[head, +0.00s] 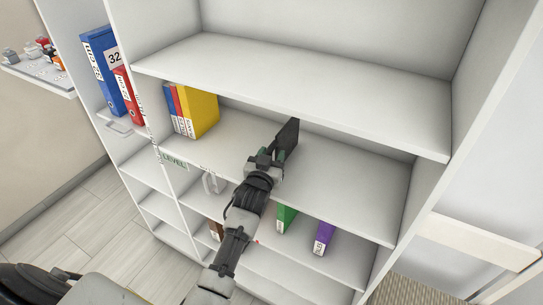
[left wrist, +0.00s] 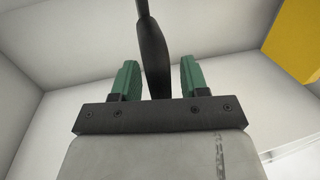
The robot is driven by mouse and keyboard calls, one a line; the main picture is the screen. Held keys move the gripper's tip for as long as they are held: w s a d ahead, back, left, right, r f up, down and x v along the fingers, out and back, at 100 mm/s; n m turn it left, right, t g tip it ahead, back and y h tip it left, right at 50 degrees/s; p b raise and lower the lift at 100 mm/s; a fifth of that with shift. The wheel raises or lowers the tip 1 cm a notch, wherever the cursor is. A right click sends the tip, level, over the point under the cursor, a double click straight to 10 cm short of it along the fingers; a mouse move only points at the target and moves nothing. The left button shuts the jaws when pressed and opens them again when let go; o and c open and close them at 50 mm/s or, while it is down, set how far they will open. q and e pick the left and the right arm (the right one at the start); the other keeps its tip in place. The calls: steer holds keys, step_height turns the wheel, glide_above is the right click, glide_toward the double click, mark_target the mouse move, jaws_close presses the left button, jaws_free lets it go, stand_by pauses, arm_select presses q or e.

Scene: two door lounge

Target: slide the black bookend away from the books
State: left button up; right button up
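The black bookend (head: 289,133) stands upright on the middle shelf, to the right of the books and apart from them. The row of books (head: 196,110), blue, red and yellow, stands at the left end of that shelf. My left gripper (head: 272,158) reaches onto the shelf at the bookend. In the left wrist view the bookend (left wrist: 153,55) rises between the two green fingers (left wrist: 160,82), with a gap showing on the right side; the fingers look open around it. The yellow book (left wrist: 297,40) shows at the upper right there. My right gripper is not in view.
The shelf above (head: 290,80) overhangs the bookend's shelf. The right side of the middle shelf (head: 355,190) is clear. A green book (head: 286,218) and a purple book (head: 323,238) stand on the shelf below. Blue and red binders (head: 103,70) stand at the left.

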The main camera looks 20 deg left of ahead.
arm_select(q)
steer(key=s+d+b, duration=0.1)
steer(key=s+b, duration=0.1)
steer(key=s, duration=0.8)
steer(key=shift+s+d, duration=0.15)
steer(key=shift+s, duration=0.25)
steer(key=s+d+f+m+g+h, duration=0.1)
steer(key=s+d+f+g, duration=0.15)
steer(key=f, duration=0.85)
steer(key=s+d+f+m+g+h, duration=0.1)
steer(key=s+f+g, duration=0.25)
steer(key=f, duration=0.65)
steer(key=s+d+f+g+h, duration=0.1)
steer(key=s+f+g, duration=0.15)
steer(key=f, duration=0.85)
steer(key=s+f+m+g, duration=0.1)
steer(key=s+f+g, duration=0.3)
steer(key=s+f, duration=1)
steer(key=s+a+f+g, duration=0.2)
steer(key=s+f, duration=0.1)
steer(key=s, duration=0.7)
steer(key=s+a+f+g, duration=0.2)
steer(key=s+f, duration=0.1)
steer(key=s, duration=0.7)
steer(key=shift+s+m+y, duration=0.25)
steer(key=shift+m+y, duration=0.15)
